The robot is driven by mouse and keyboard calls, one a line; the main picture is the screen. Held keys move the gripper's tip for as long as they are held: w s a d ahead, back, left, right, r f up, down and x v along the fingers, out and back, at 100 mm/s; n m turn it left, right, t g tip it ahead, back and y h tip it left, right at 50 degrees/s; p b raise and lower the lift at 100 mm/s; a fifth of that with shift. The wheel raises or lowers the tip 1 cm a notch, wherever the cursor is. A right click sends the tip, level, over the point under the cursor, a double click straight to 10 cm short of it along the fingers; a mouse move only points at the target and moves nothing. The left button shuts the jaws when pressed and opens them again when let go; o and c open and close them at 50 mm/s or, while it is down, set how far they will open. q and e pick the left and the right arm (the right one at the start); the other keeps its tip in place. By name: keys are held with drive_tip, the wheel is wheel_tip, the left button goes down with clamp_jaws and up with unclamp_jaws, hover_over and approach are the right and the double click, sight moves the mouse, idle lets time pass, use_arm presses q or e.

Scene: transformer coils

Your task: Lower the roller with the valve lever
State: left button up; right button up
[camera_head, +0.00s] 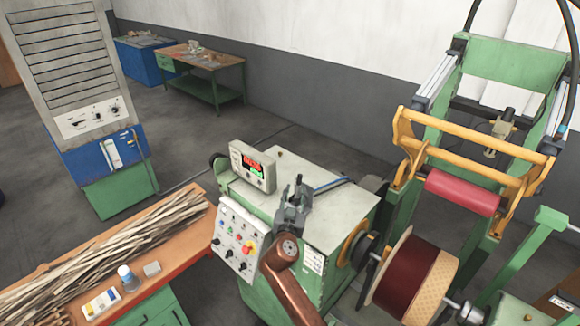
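The red roller (462,192) hangs in a yellow frame (470,145) at the right, above and behind the wound coil (412,278). A small valve-like fitting (503,124) sits on the green stand behind the yellow frame. A thin blue bar (333,184) lies over the machine's top; I cannot tell if it is the valve lever. My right gripper (297,185) is over the green machine (325,210), just left of the blue bar. Its fingers are small and overlap, so their opening is unclear. My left gripper is not in view.
A control panel (235,240) with knobs and a digital display (252,166) are left of my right gripper. An orange-topped bench (165,268) with wooden strips (110,245) stands at the lower left. A cabinet (75,75) is behind it. Floor is open at the back.

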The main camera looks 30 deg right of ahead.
sight(299, 180)
drive_tip(key=w+d+r+p, duration=0.2)
drive_tip(key=d, duration=0.1)
drive_tip(key=shift+w, duration=0.2)
drive_tip(key=w, duration=0.1)
drive_tip(key=w+d+f, duration=0.1)
drive_tip(key=w, duration=0.1)
drive_tip(key=shift+d+p, duration=0.1)
drive_tip(key=shift+p, duration=0.3)
drive_tip(key=shift+d, duration=0.2)
drive_tip(key=shift+w+f, duration=0.15)
drive_tip(key=shift+w, duration=0.15)
drive_tip(key=shift+c, duration=1)
drive_tip(key=shift+s, duration=0.15)
clamp_jaws()
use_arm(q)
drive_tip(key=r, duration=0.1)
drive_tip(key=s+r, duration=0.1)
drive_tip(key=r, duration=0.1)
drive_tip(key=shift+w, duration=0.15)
